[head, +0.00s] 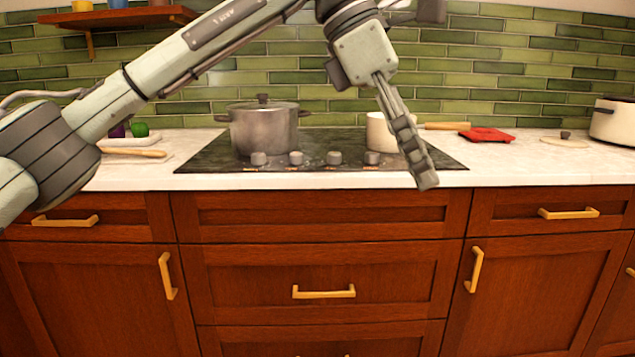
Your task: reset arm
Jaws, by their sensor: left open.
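My left arm comes in from the left, raised across the upper part of the head view. Its gripper (428,183) hangs down in front of the counter's front edge, to the right of the middle. The fingers are seen nearly edge-on, so the gap between them hardly shows; the gripper is open and nothing shows in it. It overlaps the right part of the black cooktop (330,146) in the picture. My right gripper is not in view.
A lidded steel pot (263,131) and a cream pot (380,132) stand on the cooktop. Right are a red item (487,135), a lid (565,142) and a white pot (616,121). A wooden shelf (117,19) hangs upper left. Wooden drawers (323,284) with brass handles are below.

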